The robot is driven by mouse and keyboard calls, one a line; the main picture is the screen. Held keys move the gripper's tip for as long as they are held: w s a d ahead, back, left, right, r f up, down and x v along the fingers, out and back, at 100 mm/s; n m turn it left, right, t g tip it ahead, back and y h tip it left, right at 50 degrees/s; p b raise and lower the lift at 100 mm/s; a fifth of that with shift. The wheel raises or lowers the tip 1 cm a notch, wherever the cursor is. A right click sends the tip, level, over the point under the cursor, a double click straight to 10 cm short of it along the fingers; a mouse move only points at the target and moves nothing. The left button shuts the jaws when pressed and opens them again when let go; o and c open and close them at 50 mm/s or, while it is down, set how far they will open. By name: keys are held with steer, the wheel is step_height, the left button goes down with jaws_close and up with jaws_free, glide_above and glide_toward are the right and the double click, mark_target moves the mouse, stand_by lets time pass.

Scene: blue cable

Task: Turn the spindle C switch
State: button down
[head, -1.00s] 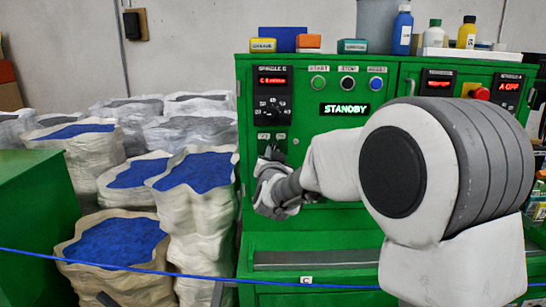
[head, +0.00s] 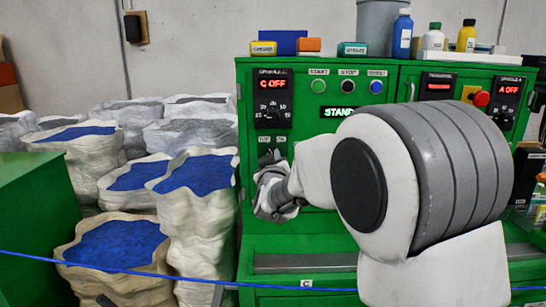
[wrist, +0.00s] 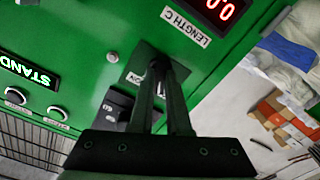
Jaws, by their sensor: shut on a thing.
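The spindle C panel (head: 272,105) is on the upper left of the green machine's front, and its red display (head: 273,83) reads C OFF.
A LENGTH C label (wrist: 185,26) and a red display (wrist: 220,10) are near the fingers. Start, stop and reset buttons (head: 347,86) lie right of the panel. Sacks of blue pellets (head: 197,173) stand left. A blue cable (head: 130,270) crosses low in front.

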steer(key=shift+n, duration=0.4)
steer(key=c, duration=0.9)
jaws_free()
steer(key=s, duration=1.7)
steer(key=shift+s+b, duration=0.2)
steer(key=shift+b, duration=0.15)
